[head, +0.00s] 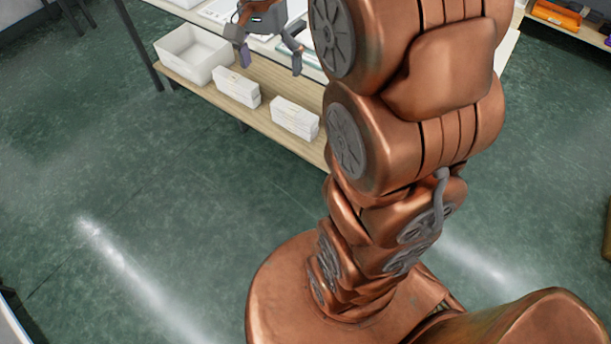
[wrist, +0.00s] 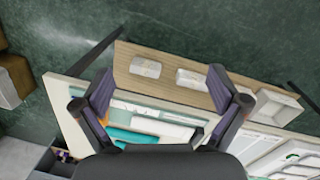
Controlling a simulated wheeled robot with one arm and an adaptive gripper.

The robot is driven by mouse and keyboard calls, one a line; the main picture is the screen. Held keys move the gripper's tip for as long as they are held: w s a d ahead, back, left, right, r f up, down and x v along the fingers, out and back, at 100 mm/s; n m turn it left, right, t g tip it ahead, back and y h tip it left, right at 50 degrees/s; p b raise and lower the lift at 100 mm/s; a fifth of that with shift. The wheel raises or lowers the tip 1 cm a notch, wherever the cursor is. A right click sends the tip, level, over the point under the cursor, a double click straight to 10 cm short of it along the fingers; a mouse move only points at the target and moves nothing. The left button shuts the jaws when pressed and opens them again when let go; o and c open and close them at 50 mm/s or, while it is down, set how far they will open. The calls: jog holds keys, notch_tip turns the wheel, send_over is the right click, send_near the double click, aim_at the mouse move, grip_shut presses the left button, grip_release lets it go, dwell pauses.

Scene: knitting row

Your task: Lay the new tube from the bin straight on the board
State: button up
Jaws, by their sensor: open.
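My gripper (head: 271,60) is open and high over the work table in the head view. In the wrist view its two dark fingers (wrist: 160,88) are spread wide with nothing held between them. I cannot tell which of these, if any, is the new tube. A white open bin (head: 192,55) stands on the wooden shelf; it also shows in the wrist view (wrist: 266,108). Its inside looks empty.
Two white boxes (head: 237,87) (head: 295,118) sit on the wooden shelf (head: 268,83). White trays (wrist: 288,158) lie at the right in the wrist view. A grey container (wrist: 50,162) with small coloured things stands lower left there. The green floor before the shelf is clear.

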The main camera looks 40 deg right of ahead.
jog(key=s+a+f+n, duration=0.2)
jog(key=s+a+n, duration=0.1)
jog(key=s, duration=0.4)
jog(key=s+a+f+n, duration=0.2)
jog(key=s+f+n, duration=0.1)
jog(key=s, duration=0.4)
jog(key=s+a+f+n, duration=0.2)
jog(key=s+n, duration=0.3)
jog(key=s, duration=0.3)
jog(key=shift+a+f+g, duration=0.2)
jog(key=shift+a+g, duration=0.1)
jog(key=shift+a, duration=0.5)
jog(key=shift+s, duration=0.1)
